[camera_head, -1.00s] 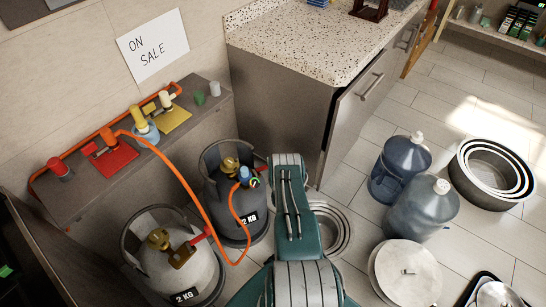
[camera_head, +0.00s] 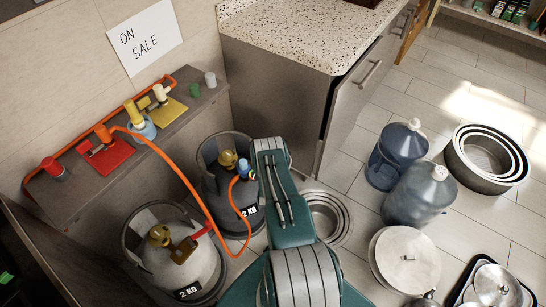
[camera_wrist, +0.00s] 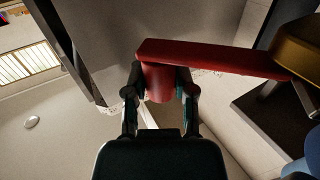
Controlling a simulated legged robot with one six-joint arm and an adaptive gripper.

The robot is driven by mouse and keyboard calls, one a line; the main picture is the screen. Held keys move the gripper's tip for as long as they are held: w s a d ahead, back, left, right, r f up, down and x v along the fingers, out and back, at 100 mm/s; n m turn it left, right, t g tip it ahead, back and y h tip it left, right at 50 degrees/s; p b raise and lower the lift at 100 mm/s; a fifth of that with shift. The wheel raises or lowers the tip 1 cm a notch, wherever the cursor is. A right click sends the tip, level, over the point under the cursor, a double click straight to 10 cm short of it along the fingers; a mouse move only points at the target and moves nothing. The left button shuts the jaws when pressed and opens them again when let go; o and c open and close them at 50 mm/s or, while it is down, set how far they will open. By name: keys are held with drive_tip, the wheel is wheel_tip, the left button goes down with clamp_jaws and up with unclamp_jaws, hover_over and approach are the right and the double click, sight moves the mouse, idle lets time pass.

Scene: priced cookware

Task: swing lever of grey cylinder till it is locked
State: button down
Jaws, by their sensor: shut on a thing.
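The dark grey cylinder (camera_head: 218,191) stands upright on the floor, tagged 2 KG, with a brass valve (camera_head: 229,159) and a blue fitting (camera_head: 244,168) with the orange hose on it. In the wrist view, the red lever (camera_wrist: 215,59) runs left from the brass valve (camera_wrist: 302,48). My gripper (camera_wrist: 161,86) is closed around the downturned red end of this lever, one finger on each side. In the head view my arm covers the gripper and this lever. I cannot tell whether the lever is locked.
A paler cylinder (camera_head: 158,262) with its own red lever (camera_head: 202,229) stands at front left. The orange hose (camera_head: 181,177) loops to the shelf. A counter (camera_head: 270,105) stands behind my arm. Nested pans (camera_head: 325,210), water jugs (camera_head: 413,195) and lids (camera_head: 407,258) are to the right.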

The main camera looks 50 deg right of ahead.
drive_tip(key=shift+c, duration=2.1)
unclamp_jaws()
drive_tip(key=v, duration=1.2)
